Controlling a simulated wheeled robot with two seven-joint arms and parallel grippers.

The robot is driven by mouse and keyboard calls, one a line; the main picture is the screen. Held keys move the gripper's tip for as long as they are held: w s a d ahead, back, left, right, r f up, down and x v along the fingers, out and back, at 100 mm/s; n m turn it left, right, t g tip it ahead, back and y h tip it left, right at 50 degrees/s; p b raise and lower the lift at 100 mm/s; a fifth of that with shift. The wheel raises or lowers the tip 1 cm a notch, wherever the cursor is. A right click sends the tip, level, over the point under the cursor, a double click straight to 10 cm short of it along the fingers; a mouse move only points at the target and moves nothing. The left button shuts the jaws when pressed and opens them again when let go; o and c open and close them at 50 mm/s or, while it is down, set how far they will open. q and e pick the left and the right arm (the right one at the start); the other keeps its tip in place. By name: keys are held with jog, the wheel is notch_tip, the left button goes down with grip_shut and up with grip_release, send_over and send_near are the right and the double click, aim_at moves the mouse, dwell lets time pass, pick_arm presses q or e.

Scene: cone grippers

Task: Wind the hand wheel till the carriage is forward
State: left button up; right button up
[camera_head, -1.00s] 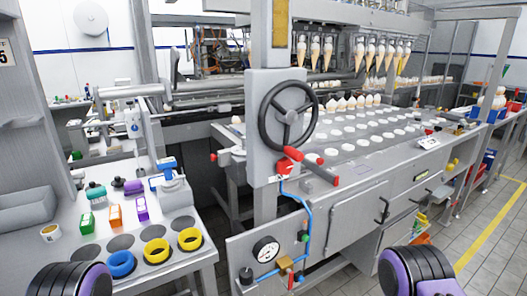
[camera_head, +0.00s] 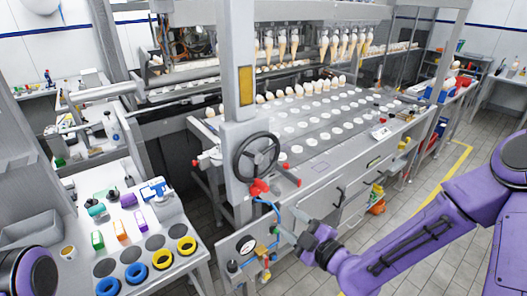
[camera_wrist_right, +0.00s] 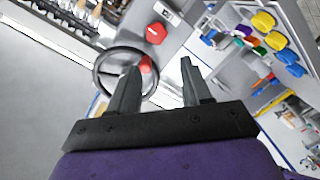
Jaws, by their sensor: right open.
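The hand wheel (camera_head: 256,158), a black rim with grey spokes, is on the grey upright post (camera_head: 240,90) of the machine. A row of cones (camera_head: 345,42) hangs from the overhead carriage at the back; its exact position along its travel is hard to tell. My right gripper (camera_head: 285,232) is below and right of the wheel, apart from it. In the right wrist view its two fingers (camera_wrist_right: 160,66) are spread and empty, with the wheel (camera_wrist_right: 97,73) beyond the left finger, which hides part of it. My left arm shows at the lower left, its gripper out of view.
A gauge (camera_head: 246,244) with blue piping is lower down. The bench (camera_head: 190,262) at left holds bottles and coloured rings. Tiled floor is open at right.

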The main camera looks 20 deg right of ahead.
aim_at(267, 190)
jog(key=shift+n+t+y, duration=0.3)
jog(key=shift+n+t, duration=0.2)
jog(key=shift+n, duration=0.3)
jog(key=w+a+r+b, duration=0.1)
jog(key=w+b, duration=0.1)
jog(key=w, duration=0.1)
jog(key=w+a+r+b, duration=0.1)
jog(key=w+b, duration=0.2)
jog(key=w, duration=0.1)
jog(key=w+a+r+b, duration=0.2)
jog(key=w+b, duration=0.1)
jog(key=shift+w, duration=0.25)
pick_arm(q)
notch_tip(267, 190, down, 7)
jog(key=shift+f, duration=0.1)
pick_arm(e)
jog(key=shift+s, duration=0.1)
grip_shut()
